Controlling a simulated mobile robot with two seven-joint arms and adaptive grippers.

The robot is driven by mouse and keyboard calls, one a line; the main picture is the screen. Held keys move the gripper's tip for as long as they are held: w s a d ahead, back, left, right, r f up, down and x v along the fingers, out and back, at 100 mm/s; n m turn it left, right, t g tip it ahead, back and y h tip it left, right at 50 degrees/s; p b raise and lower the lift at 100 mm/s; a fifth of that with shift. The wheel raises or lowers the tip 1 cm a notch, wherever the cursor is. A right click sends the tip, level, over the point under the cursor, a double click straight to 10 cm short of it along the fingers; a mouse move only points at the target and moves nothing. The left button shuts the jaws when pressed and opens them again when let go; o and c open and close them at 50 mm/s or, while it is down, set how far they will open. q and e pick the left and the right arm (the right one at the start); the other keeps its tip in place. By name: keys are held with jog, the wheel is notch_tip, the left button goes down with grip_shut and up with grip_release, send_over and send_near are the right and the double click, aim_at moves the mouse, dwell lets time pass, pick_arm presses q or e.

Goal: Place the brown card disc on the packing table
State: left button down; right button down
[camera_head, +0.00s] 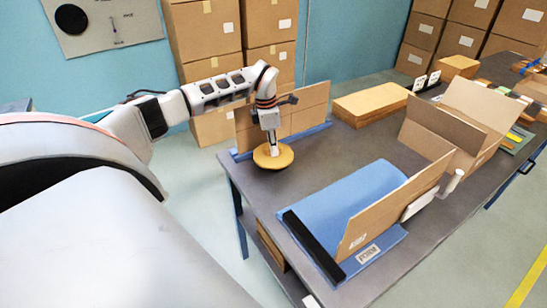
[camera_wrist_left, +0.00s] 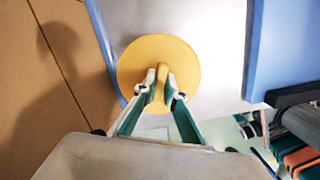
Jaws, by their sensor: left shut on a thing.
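The brown card disc (camera_head: 266,160) is a round, flat, tan piece over the far-left corner of the grey packing table (camera_head: 308,165). My left gripper (camera_head: 273,150) points down and is shut on a raised part at the disc's middle. In the left wrist view the two fingertips (camera_wrist_left: 160,84) meet at the centre of the disc (camera_wrist_left: 158,48), in front of the table's grey top and its blue edge. I cannot tell whether the disc touches the table. My right gripper is not in view.
An upright cardboard sheet (camera_head: 305,112) stands just behind my left gripper. A blue mat (camera_head: 345,203) with a black bar and a leaning board (camera_head: 390,212) fills the table's front. An open carton (camera_head: 480,105) and a flat box (camera_head: 370,102) stand farther right. Grey tabletop between them is bare.

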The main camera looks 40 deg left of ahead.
aim_at(269, 148)
pick_arm(q)
jog(key=shift+f, duration=2.1)
jog(key=shift+f, duration=0.2)
jog(key=c, duration=2.1)
grip_release()
jog(key=shift+r, duration=0.15)
jog(key=r, duration=0.8)
jog(key=s+a+r, duration=0.1)
jog(key=r, duration=0.3)
jog(key=shift+s, duration=0.1)
